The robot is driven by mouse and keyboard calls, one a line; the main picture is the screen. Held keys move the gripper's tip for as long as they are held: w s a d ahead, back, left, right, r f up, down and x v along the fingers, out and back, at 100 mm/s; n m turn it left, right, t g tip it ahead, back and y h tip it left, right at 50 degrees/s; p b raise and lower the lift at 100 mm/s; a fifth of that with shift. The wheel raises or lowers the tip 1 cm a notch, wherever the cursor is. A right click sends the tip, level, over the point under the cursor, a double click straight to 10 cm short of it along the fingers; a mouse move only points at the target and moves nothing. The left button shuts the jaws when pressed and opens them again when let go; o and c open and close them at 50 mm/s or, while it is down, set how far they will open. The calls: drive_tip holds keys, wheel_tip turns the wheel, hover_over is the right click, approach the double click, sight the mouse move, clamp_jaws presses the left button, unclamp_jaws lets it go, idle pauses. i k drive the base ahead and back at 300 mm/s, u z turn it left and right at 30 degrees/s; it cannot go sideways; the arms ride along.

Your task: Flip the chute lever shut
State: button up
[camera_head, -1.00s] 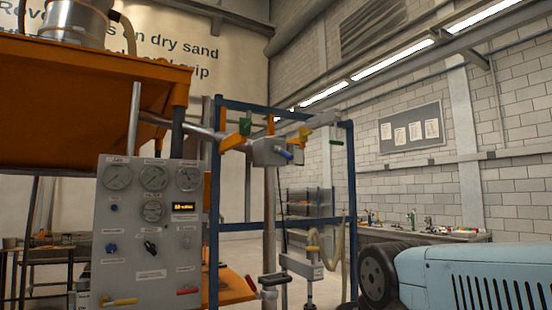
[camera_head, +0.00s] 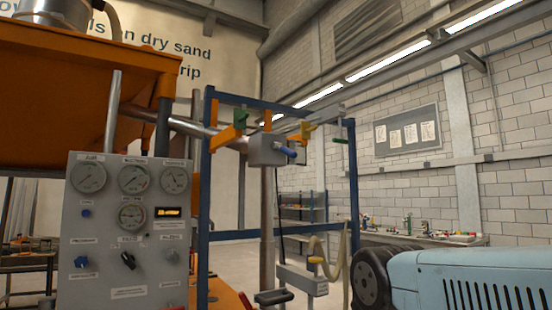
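I cannot tell which handle is the chute lever. A blue frame (camera_head: 280,234) carries a pipe with a grey box (camera_head: 265,149) and several coloured handles. A small green handle (camera_head: 341,140) sits at the frame's right post. A black handle (camera_head: 273,297) is low on the vertical pipe. My gripper is not in view.
A grey gauge panel (camera_head: 110,230) with knobs and a lit display stands at left, below an orange hopper (camera_head: 70,75). A light blue machine with a black wheel (camera_head: 372,283) blocks the lower right. A bench (camera_head: 430,238) with small items runs along the brick wall.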

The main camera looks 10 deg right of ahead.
sight(292, 154)
drive_tip(key=i, duration=0.45)
drive_tip(key=u, duration=0.2)
drive_tip(key=k, duration=0.9)
drive_tip(key=z, duration=0.1)
drive_tip(key=i, duration=0.95)
drive_tip(key=z, duration=0.8)
